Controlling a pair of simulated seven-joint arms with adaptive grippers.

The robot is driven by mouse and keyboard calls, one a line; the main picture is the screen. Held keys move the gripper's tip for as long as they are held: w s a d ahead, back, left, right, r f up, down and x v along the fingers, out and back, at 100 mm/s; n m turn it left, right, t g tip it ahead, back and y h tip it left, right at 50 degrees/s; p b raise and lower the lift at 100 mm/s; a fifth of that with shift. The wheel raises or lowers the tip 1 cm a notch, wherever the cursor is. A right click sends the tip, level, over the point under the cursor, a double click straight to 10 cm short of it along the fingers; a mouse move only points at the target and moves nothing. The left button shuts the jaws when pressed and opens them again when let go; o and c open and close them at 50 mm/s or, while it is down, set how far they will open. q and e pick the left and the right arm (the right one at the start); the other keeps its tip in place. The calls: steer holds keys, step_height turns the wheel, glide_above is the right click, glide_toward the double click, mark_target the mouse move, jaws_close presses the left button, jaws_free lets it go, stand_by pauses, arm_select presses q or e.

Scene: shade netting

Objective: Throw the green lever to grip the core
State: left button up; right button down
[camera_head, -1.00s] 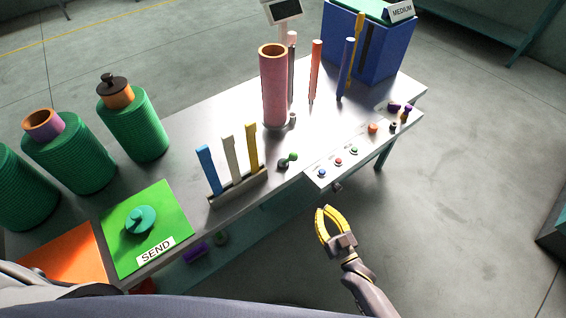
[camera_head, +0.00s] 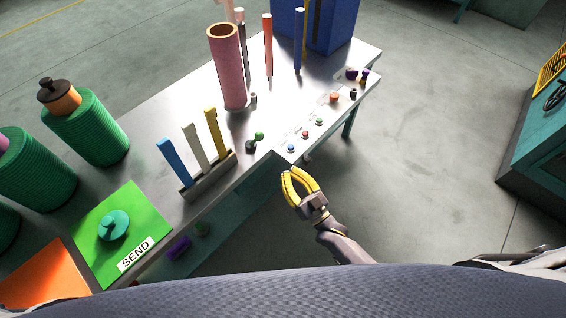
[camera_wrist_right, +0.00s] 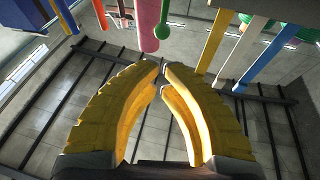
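The green lever (camera_head: 259,137) with its round green knob stands at the table's front edge, left of the button panel. In the right wrist view its green knob (camera_wrist_right: 162,32) hangs just beyond my fingertips, apart from them. The core (camera_head: 227,75), a pink tube with a brown open top, stands upright behind the lever. Its pink side also shows in the right wrist view (camera_wrist_right: 149,22). My right gripper (camera_head: 289,171) has yellow fingers with the tips together and nothing between them. It is off the table's front edge, below and right of the lever. My left gripper is out of view.
A holder with blue, white and yellow bars (camera_head: 194,150) stands left of the lever. The button panel (camera_head: 306,140) is to its right. Thin upright rods (camera_head: 268,45) stand behind. Green spools and a green SEND mat (camera_head: 150,222) are at left. Floor is clear right of the table.

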mark_target(262, 136)
steer(key=x, duration=1.2)
steer(key=shift+w+a+r, duration=0.15)
steer(key=shift+w+a, duration=0.05)
steer(key=shift+w, duration=0.1)
steer(key=shift+w+r, duration=0.1)
steer(key=shift+w+a+r, duration=0.15)
steer(key=shift+a+r, duration=0.05)
